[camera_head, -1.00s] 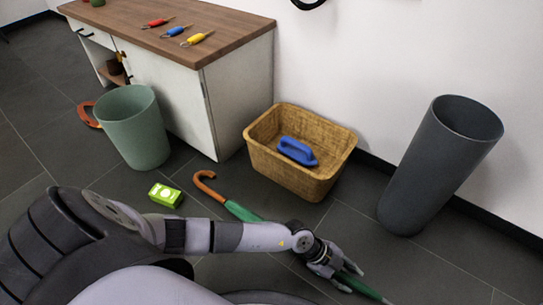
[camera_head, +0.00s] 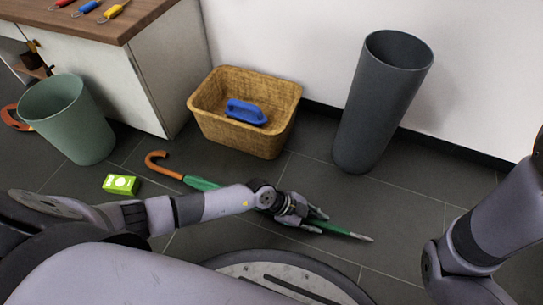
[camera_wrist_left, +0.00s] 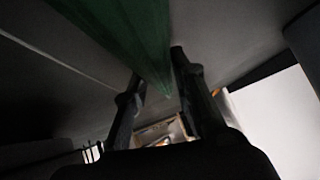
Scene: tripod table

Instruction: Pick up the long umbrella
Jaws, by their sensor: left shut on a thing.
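The long umbrella (camera_head: 201,183) lies along the dark floor, with a curved orange-brown handle at the left, a green canopy and a pale tip at the right. My left gripper (camera_head: 314,221) is shut on the umbrella, on the green part toward the tip. My left forearm hides the umbrella's middle. In the left wrist view the green umbrella (camera_wrist_left: 125,35) runs between the two dark fingers (camera_wrist_left: 158,85). Whether it is clear of the floor I cannot tell. My right arm shows at the right edge, but its gripper is out of view.
A lime-green box (camera_head: 120,184) lies near the handle. The floor right of the tip is clear.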

